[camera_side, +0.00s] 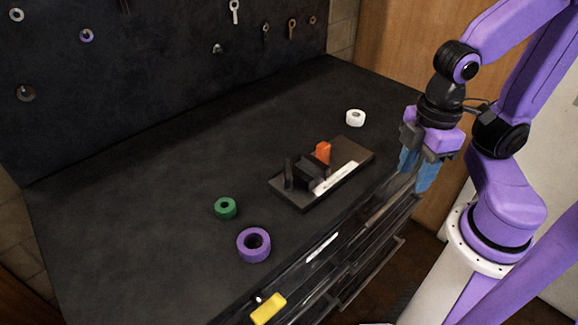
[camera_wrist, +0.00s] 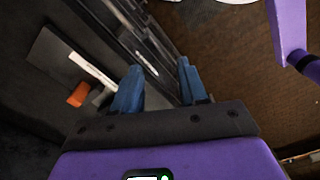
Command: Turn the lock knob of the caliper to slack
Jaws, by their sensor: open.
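The caliper (camera_side: 309,173) appears to be the black assembly on a dark rectangular board (camera_side: 292,200), with a pale bar (camera_side: 336,178) along its near side. An upright orange part (camera_side: 323,152) stands at its back; I cannot tell for sure whether it is the lock knob. In the wrist view the orange part (camera_wrist: 78,94) and pale bar (camera_wrist: 91,70) lie left of my fingers. My gripper (camera_side: 418,184) is open and empty, its blue fingers pointing down, right of the board and apart from it. In the wrist view the fingertips (camera_wrist: 158,67) are spread beside the drawer fronts.
A white ring (camera_side: 356,118) lies behind the board. A green ring (camera_side: 225,208) and a purple ring (camera_side: 253,245) lie to its left and front. The left bench top is clear.

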